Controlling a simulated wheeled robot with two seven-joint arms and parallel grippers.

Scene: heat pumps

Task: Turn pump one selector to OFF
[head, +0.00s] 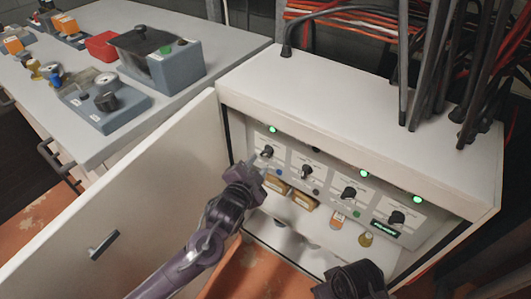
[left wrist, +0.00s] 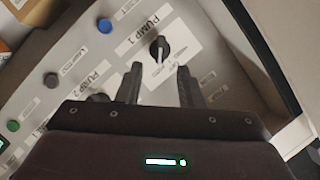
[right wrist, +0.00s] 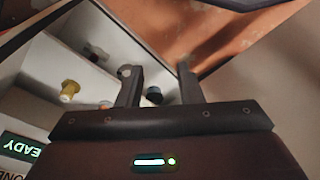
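The pump one selector is a black knob (head: 268,151) at the left end of the cabinet's panel. In the left wrist view the knob (left wrist: 160,47) sits beside the PUMP 1 label (left wrist: 138,32). Its white pointer line points down in that picture; the position marks are too small to read. My left gripper (head: 257,173) is close in front of it. In the left wrist view its fingers (left wrist: 158,80) are apart, with the knob beyond and between the tips, nothing gripped. My right gripper (right wrist: 157,70) is open and empty, low at the cabinet's right front.
Other selectors (head: 306,170) continue along the panel. Green lamps (head: 364,173) glow above some of them. A lit READY sign (head: 384,229) is at the right. The open cabinet door (head: 150,205) stands left of my left arm. A bench (head: 215,50) with devices lies behind it.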

